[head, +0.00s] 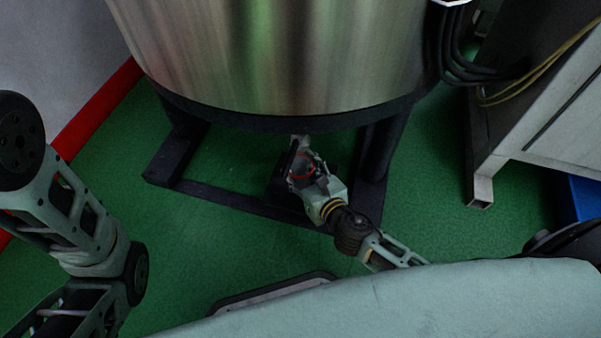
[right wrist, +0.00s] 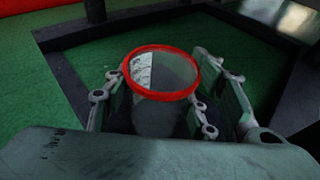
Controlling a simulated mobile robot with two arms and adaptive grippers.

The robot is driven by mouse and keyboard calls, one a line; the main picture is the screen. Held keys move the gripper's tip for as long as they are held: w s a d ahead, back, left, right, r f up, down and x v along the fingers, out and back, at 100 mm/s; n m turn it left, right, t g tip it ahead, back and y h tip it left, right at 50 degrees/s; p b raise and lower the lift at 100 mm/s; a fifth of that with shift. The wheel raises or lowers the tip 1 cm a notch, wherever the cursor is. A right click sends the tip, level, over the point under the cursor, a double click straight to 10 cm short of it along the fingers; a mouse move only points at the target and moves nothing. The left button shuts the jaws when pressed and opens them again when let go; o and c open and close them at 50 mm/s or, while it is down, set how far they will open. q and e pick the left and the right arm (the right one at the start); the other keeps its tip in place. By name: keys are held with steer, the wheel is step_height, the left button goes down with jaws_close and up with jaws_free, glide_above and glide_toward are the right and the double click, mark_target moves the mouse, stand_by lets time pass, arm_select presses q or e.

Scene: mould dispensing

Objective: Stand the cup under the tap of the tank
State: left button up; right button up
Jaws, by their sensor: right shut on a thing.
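The clear cup with a red rim (right wrist: 162,94) is between the fingers of my right gripper (right wrist: 158,108) in the right wrist view. Its mouth faces up and it looks empty. In the head view my right gripper (head: 305,172) is shut on the cup (head: 298,180), just below the front lower edge of the big steel tank (head: 270,60). A small grey part (head: 300,141) shows right at that edge above the cup; I cannot tell whether it is the tap. Whether the cup's base touches anything is hidden. My left gripper is not in view.
The tank's dark frame (head: 235,200) lies around the cup on the green floor (head: 235,250). A dark block (head: 278,188) is beside the cup. A grey cabinet (head: 560,125) and black hoses (head: 455,62) are at the right. Open floor lies at the left.

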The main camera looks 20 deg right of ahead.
steer(key=shift+f, duration=0.1)
steer(key=o, duration=1.1)
